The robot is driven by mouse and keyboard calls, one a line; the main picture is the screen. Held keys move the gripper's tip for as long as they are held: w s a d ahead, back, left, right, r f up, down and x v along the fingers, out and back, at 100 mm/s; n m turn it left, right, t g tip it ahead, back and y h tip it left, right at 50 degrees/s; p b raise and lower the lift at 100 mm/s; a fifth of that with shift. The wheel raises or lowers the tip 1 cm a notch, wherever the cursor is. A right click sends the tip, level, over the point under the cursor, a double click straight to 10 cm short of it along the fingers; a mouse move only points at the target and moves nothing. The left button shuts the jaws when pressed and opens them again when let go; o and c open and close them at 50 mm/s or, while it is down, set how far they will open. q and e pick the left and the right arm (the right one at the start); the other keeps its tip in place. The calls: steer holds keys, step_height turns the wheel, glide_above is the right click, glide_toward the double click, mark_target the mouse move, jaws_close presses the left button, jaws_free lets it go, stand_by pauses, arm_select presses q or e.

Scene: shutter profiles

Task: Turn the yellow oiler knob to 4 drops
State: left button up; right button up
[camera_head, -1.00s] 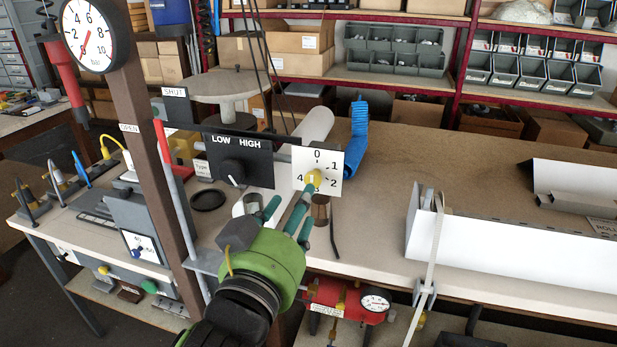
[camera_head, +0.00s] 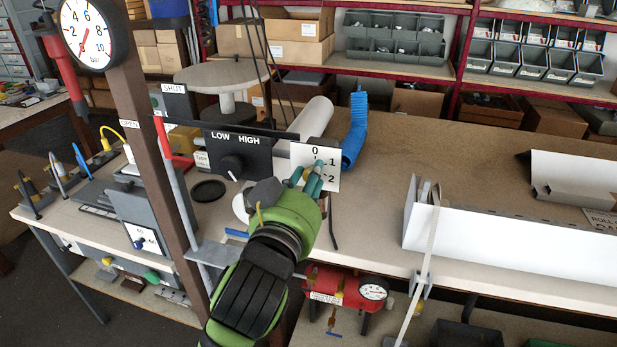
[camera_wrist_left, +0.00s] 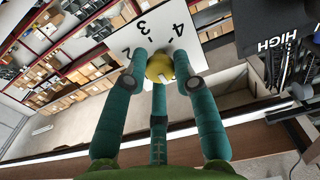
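The yellow oiler knob (camera_wrist_left: 160,68) sits on a white dial plate (camera_head: 328,164) numbered from 0. In the head view my fingers hide most of the knob and the 3 and 4. In the left wrist view the dial (camera_wrist_left: 150,38) shows 4, 3 and 2 beyond the knob. My left gripper (camera_head: 305,178) is at the dial; its teal fingers (camera_wrist_left: 160,60) lie on both sides of the knob and appear to touch it, with a third finger below. Where the knob points is hard to tell. My right gripper is not in view.
A black LOW/HIGH selector box (camera_head: 236,154) stands just left of the dial. A brown post with a pressure gauge (camera_head: 86,34) rises further left. A blue hose (camera_head: 355,130) lies behind the dial. A white channel (camera_head: 500,245) lies right on the bench.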

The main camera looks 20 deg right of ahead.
arm_select(q)
steer(key=shift+r+m+p, duration=0.25)
steer(key=shift+m+p, duration=0.15)
jaws_close()
